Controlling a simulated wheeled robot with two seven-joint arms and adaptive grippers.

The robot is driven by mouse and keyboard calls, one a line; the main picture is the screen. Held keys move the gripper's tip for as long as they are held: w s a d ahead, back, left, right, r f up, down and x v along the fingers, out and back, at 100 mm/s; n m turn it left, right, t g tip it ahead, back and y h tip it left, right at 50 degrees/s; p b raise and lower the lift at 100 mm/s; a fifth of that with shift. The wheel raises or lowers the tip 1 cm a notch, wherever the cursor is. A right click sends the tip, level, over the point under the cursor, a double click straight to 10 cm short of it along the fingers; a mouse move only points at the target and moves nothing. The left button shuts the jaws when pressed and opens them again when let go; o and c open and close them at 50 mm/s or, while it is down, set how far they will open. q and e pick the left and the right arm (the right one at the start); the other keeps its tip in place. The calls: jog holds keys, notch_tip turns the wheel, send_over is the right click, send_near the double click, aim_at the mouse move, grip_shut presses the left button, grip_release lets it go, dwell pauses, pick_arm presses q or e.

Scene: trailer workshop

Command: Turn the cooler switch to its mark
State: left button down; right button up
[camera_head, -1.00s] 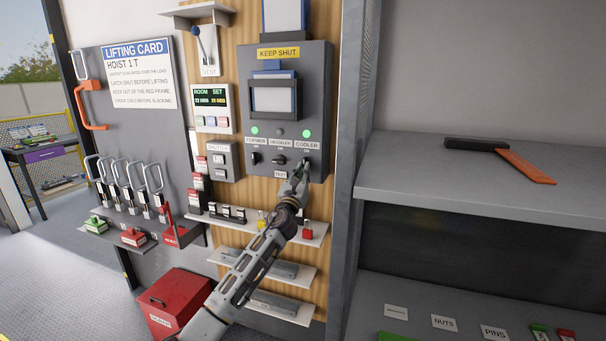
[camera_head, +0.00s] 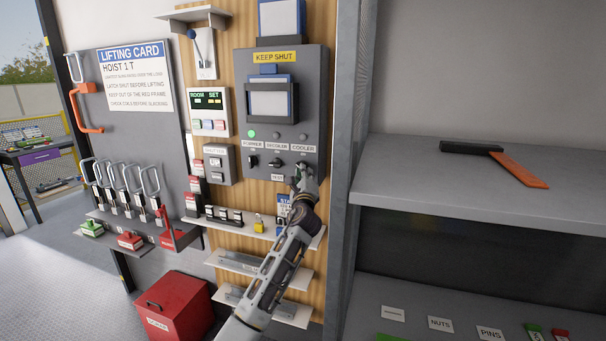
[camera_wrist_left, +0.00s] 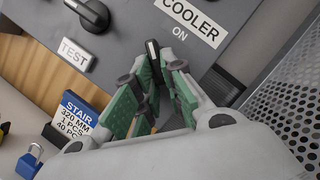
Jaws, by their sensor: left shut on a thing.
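The cooler switch (camera_wrist_left: 152,50) is a small black knob with a pale line, on the grey panel (camera_head: 312,100) below the COOLER label (camera_head: 303,149). The ON mark (camera_wrist_left: 180,34) is printed beside it in the left wrist view. My left gripper (camera_wrist_left: 158,80) has its green-padded fingers shut on the knob, and they hide most of it. In the head view the left gripper (camera_head: 304,172) covers the switch from below. The lamp above COOLER (camera_head: 304,136) is dark. My right gripper is not in view.
Two more black knobs (camera_head: 275,162) (camera_head: 252,161) sit left on the panel, with a green lamp (camera_head: 251,133) above one. A TEST label (camera_wrist_left: 74,54) is close by. Small shelves with a yellow padlock (camera_head: 259,223) and a STAIR card (camera_wrist_left: 78,118) lie below. A grey post (camera_head: 345,140) stands to the right.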

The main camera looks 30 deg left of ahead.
pick_arm(q)
jog(key=n+g+p, duration=0.1)
jog(key=n+p, duration=0.1)
jog(key=n, duration=0.2)
jog(key=r+n+g+p, duration=0.1)
jog(key=n+g+p, duration=0.1)
jog(key=n, duration=0.2)
jog(key=shift+d+r+p, duration=0.15)
jog(key=shift+d+p, duration=0.05)
jog(key=shift+p, duration=0.1)
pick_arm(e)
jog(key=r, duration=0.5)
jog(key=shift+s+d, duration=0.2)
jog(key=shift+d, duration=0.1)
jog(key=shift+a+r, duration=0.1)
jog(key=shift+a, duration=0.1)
pick_arm(q)
jog(key=c, duration=1.5)
grip_release()
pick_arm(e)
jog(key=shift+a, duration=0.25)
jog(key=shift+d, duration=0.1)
